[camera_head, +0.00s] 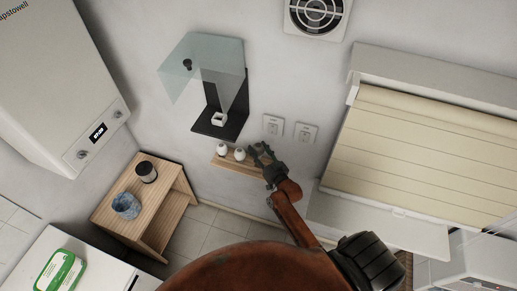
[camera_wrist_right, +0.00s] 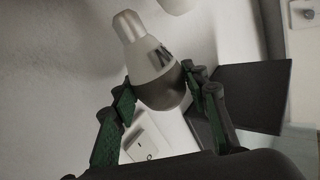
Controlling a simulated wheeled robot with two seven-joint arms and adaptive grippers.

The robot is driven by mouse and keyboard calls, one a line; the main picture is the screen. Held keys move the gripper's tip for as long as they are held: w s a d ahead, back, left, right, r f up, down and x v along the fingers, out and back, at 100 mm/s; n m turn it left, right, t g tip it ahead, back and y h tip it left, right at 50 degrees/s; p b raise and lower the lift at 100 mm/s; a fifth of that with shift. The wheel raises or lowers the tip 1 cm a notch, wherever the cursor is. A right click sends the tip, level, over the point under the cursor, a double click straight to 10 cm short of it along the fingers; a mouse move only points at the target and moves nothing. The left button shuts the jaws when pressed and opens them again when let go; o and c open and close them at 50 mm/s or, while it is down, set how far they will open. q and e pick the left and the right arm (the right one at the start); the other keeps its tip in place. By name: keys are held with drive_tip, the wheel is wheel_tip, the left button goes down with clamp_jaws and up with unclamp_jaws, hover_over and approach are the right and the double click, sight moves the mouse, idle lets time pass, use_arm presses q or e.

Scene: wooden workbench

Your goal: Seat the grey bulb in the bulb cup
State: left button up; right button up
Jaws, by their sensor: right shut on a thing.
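My right gripper (camera_head: 262,156) is at the right end of the small wooden shelf, below and right of the black stand. In the right wrist view my right gripper (camera_wrist_right: 158,92) is shut on the grey bulb (camera_wrist_right: 165,92), with its fingers on either side of the dark grey dome. The bulb's pale body and base point up and left, away from the palm. In the head view I cannot make out the held bulb. The white bulb cup (camera_head: 219,118) sits on the base of the black stand (camera_head: 232,128), apart from the gripper. My left gripper is out of view.
A glass pane (camera_head: 202,62) tilts over the stand. Two whitish bulbs, left (camera_head: 222,149) and right (camera_head: 239,154), rest on the wooden shelf (camera_head: 232,164). Wall sockets (camera_head: 272,126) are right of the stand. A wooden side table (camera_head: 172,206) stands lower left.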

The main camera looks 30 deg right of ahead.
wheel_tip(320, 180, down, 2)
drive_tip(key=shift+f+b, duration=0.15)
drive_tip(key=shift+b, duration=0.75)
drive_tip(key=shift+f+b, duration=1.55)
drive_tip(key=shift+f, duration=0.65)
drive_tip(key=shift+f, duration=0.35)
drive_tip(key=o, duration=1.3)
drive_tip(key=shift+c, duration=0.2)
drive_tip(key=shift+s, duration=0.1)
drive_tip(key=s, duration=1.2)
drive_tip(key=shift+a+f, duration=0.1)
drive_tip(key=shift+f, duration=0.05)
